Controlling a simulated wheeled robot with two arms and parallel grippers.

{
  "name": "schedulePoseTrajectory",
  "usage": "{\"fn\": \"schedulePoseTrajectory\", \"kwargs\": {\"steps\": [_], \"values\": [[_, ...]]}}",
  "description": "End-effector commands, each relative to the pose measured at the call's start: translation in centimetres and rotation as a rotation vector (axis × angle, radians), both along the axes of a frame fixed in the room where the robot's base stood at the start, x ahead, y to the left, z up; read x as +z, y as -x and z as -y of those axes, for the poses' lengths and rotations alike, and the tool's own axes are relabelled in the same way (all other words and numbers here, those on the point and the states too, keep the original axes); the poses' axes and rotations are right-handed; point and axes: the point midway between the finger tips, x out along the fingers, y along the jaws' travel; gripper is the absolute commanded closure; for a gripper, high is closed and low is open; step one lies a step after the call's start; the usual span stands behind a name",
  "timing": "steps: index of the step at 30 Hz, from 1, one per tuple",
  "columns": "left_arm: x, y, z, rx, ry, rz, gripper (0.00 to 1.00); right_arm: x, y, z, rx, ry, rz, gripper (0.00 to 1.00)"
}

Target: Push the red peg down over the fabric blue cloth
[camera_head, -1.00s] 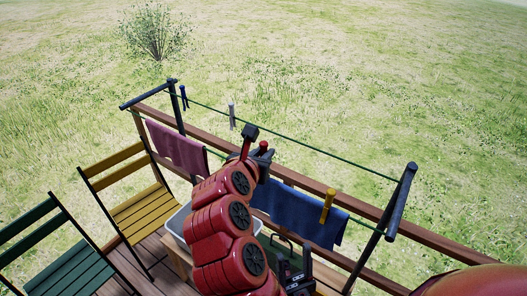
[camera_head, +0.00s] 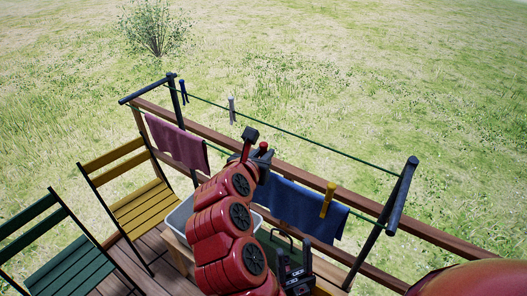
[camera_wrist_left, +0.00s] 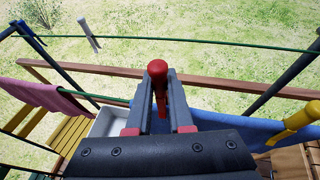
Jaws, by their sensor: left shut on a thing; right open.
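My left gripper (camera_head: 256,158) is shut on the red peg (camera_head: 263,147), at the left end of the blue cloth (camera_head: 307,213). In the left wrist view the peg (camera_wrist_left: 158,72) stands upright between the two fingers (camera_wrist_left: 160,95). The blue cloth (camera_wrist_left: 240,128) hangs just right of the fingers there. My arm and gripper hide the cloth's left end and the peg's lower tip, so I cannot tell whether the peg touches cloth or line.
A yellow peg (camera_head: 328,198) sits on the cloth's right part. A pink cloth (camera_head: 177,145) hangs at left. Blue (camera_head: 183,92) and grey (camera_head: 231,110) pegs are on the far line. Wooden railing (camera_head: 365,205), yellow chair (camera_head: 140,205) and grey tub (camera_head: 180,218) are near.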

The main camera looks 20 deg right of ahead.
Motion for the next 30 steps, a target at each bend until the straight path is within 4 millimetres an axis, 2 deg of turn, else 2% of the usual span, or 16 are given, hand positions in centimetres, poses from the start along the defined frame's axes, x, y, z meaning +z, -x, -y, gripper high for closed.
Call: {"fn": "schedulePoseTrajectory", "kwargs": {"steps": [30], "values": [[-2.7, 0.0, 0.0, -0.001, 0.000, -0.003, 1.00, -0.8, 0.0, 0.0, 0.000, 0.000, 0.000, 0.46]]}}
